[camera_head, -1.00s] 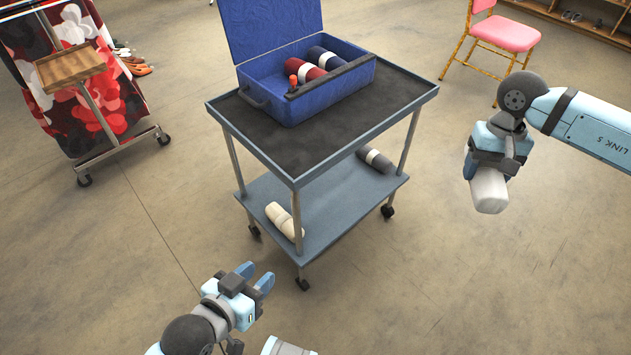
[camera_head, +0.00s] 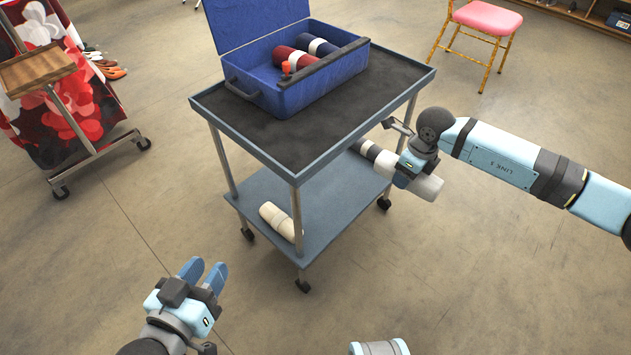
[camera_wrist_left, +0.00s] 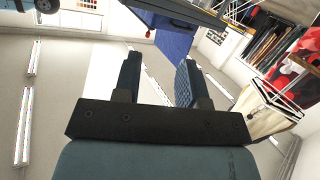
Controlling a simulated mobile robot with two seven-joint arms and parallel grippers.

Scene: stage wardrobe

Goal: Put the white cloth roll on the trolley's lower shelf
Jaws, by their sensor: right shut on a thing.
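The white cloth roll (camera_head: 428,187) is held in my right gripper (camera_head: 407,173), which is shut around its middle. Both ends of the roll stick out, the left one reaching in front of the right side of the trolley. The trolley's lower shelf (camera_head: 328,209) lies to the left of the roll. From this view I cannot tell whether the roll's left end is over the shelf. My left gripper (camera_head: 204,274) is open and empty, in front of the trolley to the left; its parted fingers also show in the left wrist view (camera_wrist_left: 158,80).
A cream roll (camera_head: 276,217) and a dark roll with a white band (camera_head: 360,147) lie on the lower shelf, with bare room between. An open blue case (camera_head: 290,95) with rolls sits on the top shelf (camera_head: 388,90). Trolley posts (camera_head: 297,220) stand at the corners.

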